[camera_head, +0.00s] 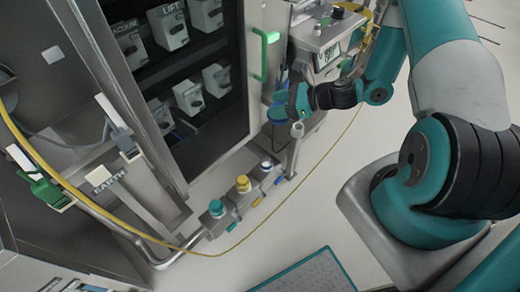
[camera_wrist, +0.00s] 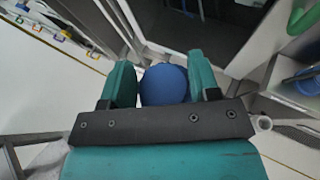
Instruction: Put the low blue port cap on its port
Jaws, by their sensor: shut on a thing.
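The blue cap (camera_wrist: 164,84) sits between the two teal fingers of my gripper (camera_wrist: 161,72) in the wrist view, with a finger against each side. Only its rounded blue side shows. In the head view my gripper (camera_head: 290,96) is beside the cabinet's right edge, above and behind the low ports; the cap cannot be told apart there from other blue parts. The low port with a blue tag (camera_head: 266,164) is the farthest in a row of three near the floor, and its top looks pale. The row also shows small at the wrist view's upper left.
A grey post (camera_head: 295,145) stands just right of the row. A yellow hose (camera_head: 285,202) loops across the floor. A green door handle (camera_head: 265,52) juts out near my gripper.

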